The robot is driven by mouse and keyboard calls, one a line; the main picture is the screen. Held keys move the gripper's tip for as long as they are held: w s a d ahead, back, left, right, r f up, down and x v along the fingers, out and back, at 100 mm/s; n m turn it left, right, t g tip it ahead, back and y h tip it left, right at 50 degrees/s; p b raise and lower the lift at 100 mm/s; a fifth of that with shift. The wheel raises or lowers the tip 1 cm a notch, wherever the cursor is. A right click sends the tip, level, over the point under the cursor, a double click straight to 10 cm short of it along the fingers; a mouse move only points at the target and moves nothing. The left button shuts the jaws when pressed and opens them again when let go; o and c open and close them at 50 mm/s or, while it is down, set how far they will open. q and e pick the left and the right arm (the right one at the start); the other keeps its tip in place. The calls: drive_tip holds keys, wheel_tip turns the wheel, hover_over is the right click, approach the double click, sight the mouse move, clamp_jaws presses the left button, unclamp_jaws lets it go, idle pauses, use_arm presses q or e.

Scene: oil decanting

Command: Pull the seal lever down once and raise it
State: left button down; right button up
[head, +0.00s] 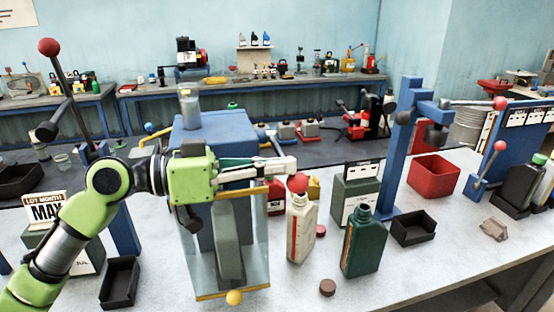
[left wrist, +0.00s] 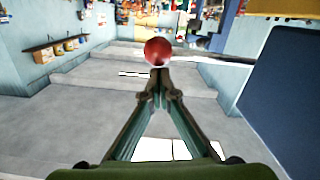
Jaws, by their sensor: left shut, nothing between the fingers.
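My left gripper (head: 292,164) reaches across the front of the blue machine (head: 215,128) from the left. Its fingers are shut and empty, and the fingertips meet in the left wrist view (left wrist: 157,78). A red ball knob (head: 298,183) shows just below the fingertips, in front of the white bottle's top. In the left wrist view the red knob (left wrist: 158,51) lies just beyond the fingertips, with a dark rod running right from it. I cannot tell whether they touch. The rod is mostly hidden in the head view. My right gripper is not seen.
The white bottle (head: 300,232) and a green bottle (head: 363,248) stand close to the gripper. A clear guard with a yellow lower edge (head: 232,293) fronts the machine. Another red-knobbed lever (head: 48,47) rises at left. A red bin (head: 433,176) stands at right.

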use_arm(q)
drive_tip(key=f+b, duration=0.1)
drive_tip(key=f+m+b, duration=0.1)
drive_tip(key=b, duration=0.1)
drive_tip(key=f+b, duration=0.1)
drive_tip(key=b, duration=0.1)
drive_tip(key=shift+s+m, duration=0.25)
drive_tip(key=shift+m, duration=0.05)
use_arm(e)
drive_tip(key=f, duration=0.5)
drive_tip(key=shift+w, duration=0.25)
use_arm(q)
drive_tip(key=shift+f, duration=0.1)
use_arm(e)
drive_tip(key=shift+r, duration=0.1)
